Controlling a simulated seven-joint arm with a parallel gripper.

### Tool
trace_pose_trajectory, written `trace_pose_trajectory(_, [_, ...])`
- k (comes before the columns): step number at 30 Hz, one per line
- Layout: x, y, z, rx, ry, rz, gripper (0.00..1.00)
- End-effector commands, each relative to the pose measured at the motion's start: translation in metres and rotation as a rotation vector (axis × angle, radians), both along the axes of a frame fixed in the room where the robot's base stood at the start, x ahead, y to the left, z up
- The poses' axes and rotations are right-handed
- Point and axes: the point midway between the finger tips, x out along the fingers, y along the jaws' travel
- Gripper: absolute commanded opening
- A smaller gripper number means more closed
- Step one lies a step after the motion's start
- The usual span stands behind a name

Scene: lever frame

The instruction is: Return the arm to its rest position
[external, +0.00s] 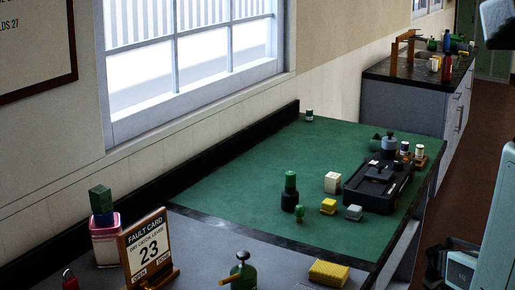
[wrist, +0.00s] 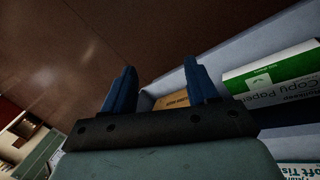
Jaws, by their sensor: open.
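In the wrist view my gripper (wrist: 160,68) shows two blue fingers set wide apart on a dark bar. The fingers are open, with nothing between them. Beyond them are a brown floor and a pale shelf or cabinet edge. In the external view I cannot make out my gripper. The green-topped workbench (external: 235,185) stands in the middle of that view, with no gripper over it. A black tray-like unit (external: 378,186) sits on its right part.
A green and white copy paper pack (wrist: 275,78) lies beside the right finger in the wrist view. A second counter (external: 405,98) stands farther back.

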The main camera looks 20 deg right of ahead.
Motion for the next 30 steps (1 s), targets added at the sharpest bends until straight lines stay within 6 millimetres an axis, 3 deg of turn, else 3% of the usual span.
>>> trace_pose_trajectory(3, [-0.038, 0.046, -0.032, 0.069, 0.079, -0.031, 0.58])
trace_pose_trajectory(9, [-0.106, 0.11, -0.072, 0.163, 0.222, -0.099, 0.58])
trace_pose_trajectory(18, [-0.221, 0.189, -0.108, 0.25, 0.459, -0.206, 0.58])
trace_pose_trajectory(24, [-0.288, 0.222, -0.114, 0.27, 0.597, -0.271, 0.58])
trace_pose_trajectory(30, [-0.319, 0.235, -0.115, 0.271, 0.665, -0.304, 0.58])
